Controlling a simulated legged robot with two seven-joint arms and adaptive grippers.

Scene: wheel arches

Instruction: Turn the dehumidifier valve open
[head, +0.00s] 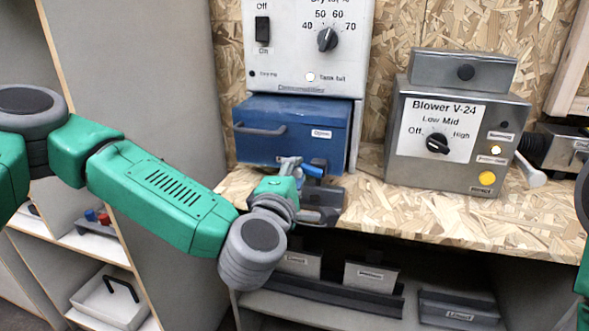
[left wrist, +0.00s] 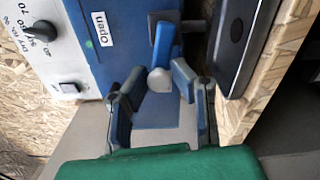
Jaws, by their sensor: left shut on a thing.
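The dehumidifier is a white control panel (head: 299,62) above a blue tank front (head: 262,110). The valve's blue handle (head: 313,170) is at the tank's lower right, partly hidden by my gripper. In the left wrist view the blue handle (left wrist: 166,40) runs from a pale round hub (left wrist: 161,80), beside a label reading "Open" (left wrist: 102,28). My left gripper (head: 290,166) is at the valve. My right gripper is not in view.
A grey blower box (head: 444,140) stands to the right on the chipboard bench (head: 450,215). Grey bins (head: 370,278) sit on the shelf below. A grey panel (head: 140,90) rises at left, and a white tray (head: 110,297) is low left.

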